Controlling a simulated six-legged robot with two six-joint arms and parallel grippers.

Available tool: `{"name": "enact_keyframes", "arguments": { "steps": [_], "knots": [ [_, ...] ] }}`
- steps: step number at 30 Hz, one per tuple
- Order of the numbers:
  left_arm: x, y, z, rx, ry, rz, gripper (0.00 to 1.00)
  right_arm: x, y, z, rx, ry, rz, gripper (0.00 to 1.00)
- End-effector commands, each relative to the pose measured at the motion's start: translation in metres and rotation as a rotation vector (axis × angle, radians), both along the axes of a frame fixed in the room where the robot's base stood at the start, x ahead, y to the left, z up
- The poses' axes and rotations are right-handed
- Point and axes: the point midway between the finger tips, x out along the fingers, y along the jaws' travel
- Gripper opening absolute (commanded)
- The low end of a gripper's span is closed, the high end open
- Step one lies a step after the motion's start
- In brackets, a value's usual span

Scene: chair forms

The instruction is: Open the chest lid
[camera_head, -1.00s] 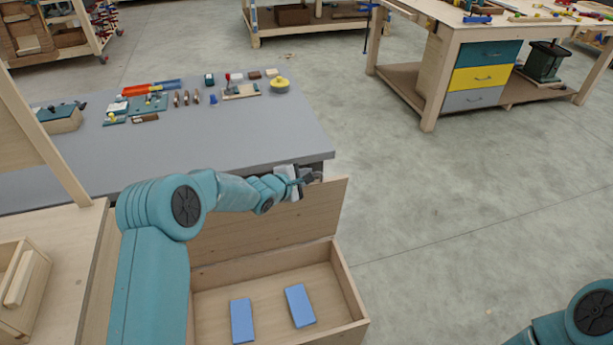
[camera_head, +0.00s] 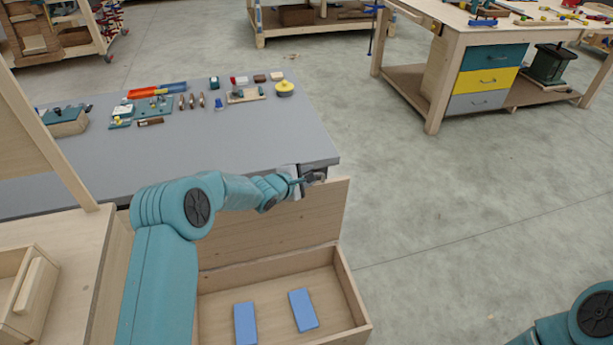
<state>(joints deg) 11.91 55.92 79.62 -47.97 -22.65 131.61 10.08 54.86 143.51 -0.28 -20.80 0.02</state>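The wooden chest (camera_head: 354,290) stands at the bottom centre, with its front cut off by the frame's lower edge. Its lid (camera_head: 270,232) stands raised, roughly upright, at the back of the box. Two blue blocks lie inside, a left one (camera_head: 245,323) and a right one (camera_head: 303,309). My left arm reaches across the chest, and my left gripper (camera_head: 308,180) is at the upper edge of the lid near its right end. The fingers are small and partly hidden, so their opening is unclear. My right gripper is out of view; only part of that arm shows at the lower right.
A grey table (camera_head: 250,140) with several small parts and tools stands just behind the lid. A wooden bench (camera_head: 62,245) with a wooden box (camera_head: 25,290) is at the left. A workbench with coloured drawers (camera_head: 487,80) is at the upper right. The floor at right is clear.

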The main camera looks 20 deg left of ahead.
Motion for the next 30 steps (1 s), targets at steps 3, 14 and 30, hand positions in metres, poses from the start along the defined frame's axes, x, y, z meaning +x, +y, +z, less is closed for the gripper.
{"name": "enact_keyframes", "arguments": {
  "steps": [3,14,30],
  "knots": [
    [-0.001,0.000,-0.003,0.001,0.008,-0.001,0.36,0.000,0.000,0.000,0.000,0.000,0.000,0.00],
    [-0.020,0.007,0.005,-0.001,0.009,0.000,0.36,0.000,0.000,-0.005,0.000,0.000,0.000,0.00],
    [-0.129,0.040,0.061,0.001,0.002,0.001,0.36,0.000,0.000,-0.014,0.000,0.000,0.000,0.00]
  ]
}}
